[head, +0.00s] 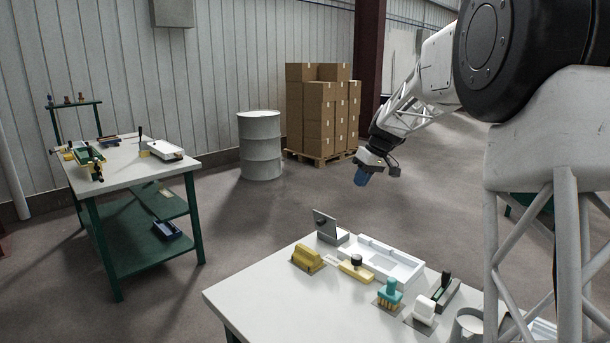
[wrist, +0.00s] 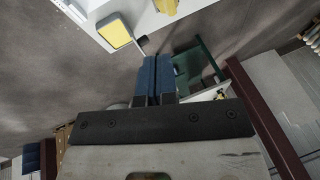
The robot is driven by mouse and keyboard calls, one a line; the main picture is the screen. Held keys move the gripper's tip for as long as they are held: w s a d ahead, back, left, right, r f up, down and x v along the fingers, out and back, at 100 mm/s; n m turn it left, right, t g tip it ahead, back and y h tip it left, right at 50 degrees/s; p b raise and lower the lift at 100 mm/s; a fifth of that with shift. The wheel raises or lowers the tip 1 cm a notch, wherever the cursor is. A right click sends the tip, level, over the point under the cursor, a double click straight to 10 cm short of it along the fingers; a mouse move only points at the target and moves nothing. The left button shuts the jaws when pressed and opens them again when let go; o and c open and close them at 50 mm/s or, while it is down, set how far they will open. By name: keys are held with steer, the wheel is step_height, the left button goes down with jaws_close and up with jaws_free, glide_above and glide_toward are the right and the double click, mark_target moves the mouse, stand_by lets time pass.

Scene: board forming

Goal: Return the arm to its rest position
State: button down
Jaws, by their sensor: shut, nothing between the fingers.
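My gripper (head: 362,177) has blue fingers and hangs in the air above and behind the near white table (head: 258,297) in the head view. It points downward and touches nothing there. In the wrist view the two blue fingers of my gripper (wrist: 157,76) lie side by side, pressed together with nothing between them. My white lattice arm reaches in from the right side of the head view.
The near table bears a yellow block (head: 307,258), a grey upright plate (head: 325,224), a white tray (head: 384,259), a teal-handled brush (head: 390,292) and other tools. A green-legged bench (head: 130,165), a drum (head: 260,146) and stacked boxes (head: 318,112) stand farther back.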

steer(key=s+r+m+h, duration=0.3)
steer(key=s+m, duration=0.1)
steer(key=s, duration=2.6)
steer(key=s+f+m+t, duration=0.1)
steer(key=s+f, duration=0.3)
steer(key=s, duration=0.9)
steer(key=s+d+f+m+t+h, duration=0.1)
steer(key=s+f, duration=0.4)
steer(key=s, duration=0.7)
steer(key=shift+s+d+m+h, duration=0.25)
steer(key=shift+s+m+h, duration=0.1)
steer(key=shift+m, duration=0.35)
